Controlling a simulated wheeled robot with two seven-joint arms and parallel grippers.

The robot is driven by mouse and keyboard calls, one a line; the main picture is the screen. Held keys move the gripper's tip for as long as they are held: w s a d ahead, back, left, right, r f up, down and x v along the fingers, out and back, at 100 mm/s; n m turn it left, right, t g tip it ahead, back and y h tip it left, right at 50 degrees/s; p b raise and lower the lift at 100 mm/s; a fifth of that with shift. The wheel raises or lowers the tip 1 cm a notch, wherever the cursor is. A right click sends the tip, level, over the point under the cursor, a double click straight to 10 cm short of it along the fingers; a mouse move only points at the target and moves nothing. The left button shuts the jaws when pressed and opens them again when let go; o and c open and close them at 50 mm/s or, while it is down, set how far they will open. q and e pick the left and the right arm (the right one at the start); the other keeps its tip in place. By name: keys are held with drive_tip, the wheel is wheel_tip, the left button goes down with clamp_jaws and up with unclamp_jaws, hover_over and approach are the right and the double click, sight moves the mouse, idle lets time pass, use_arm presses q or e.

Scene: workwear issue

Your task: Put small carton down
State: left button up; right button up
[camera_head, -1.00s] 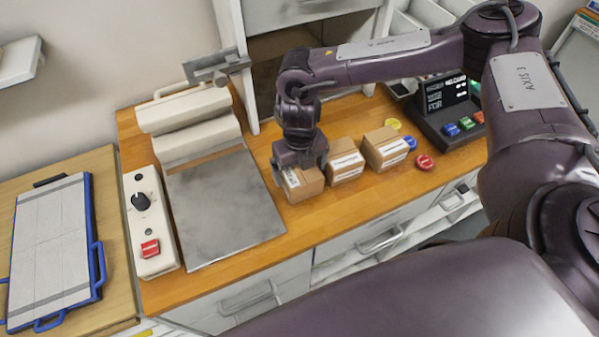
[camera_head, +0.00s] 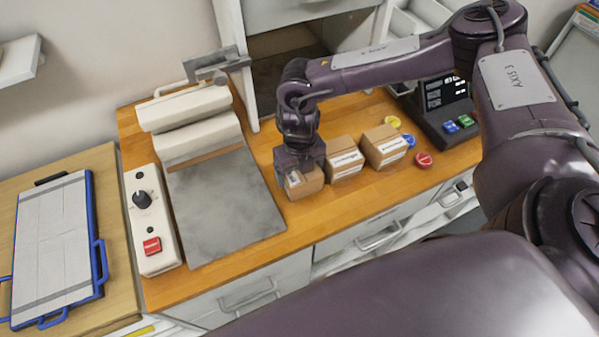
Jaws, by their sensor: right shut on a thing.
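A small brown carton (camera_head: 305,185) is at the left end of a row of cartons on the wooden counter (camera_head: 335,212). My right gripper (camera_head: 299,174) is over it from above and shut on it, with the carton's lower part showing below the fingers. The carton looks to be at counter level; I cannot tell whether it touches the wood. Two more cartons, a middle one (camera_head: 344,160) and a right one (camera_head: 385,148), stand to its right, each with a white label. My left gripper is not in view.
A grey metal plate (camera_head: 225,210) of a cream machine lies left of the carton, beside a control box (camera_head: 150,225) with a knob and red button. Coloured discs, including a red one (camera_head: 423,160), and a display unit (camera_head: 445,100) are at the right. A blue-framed board (camera_head: 55,240) lies far left.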

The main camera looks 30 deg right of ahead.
drive_tip(key=shift+r, duration=0.15)
wheel_tip(320, 180, up, 11)
drive_tip(key=b, duration=0.2)
drive_tip(key=shift+w+b, duration=0.1)
drive_tip(key=shift+b, duration=0.25)
wheel_tip(320, 180, up, 9)
drive_tip(key=p, duration=0.1)
drive_tip(key=shift+f, duration=0.2)
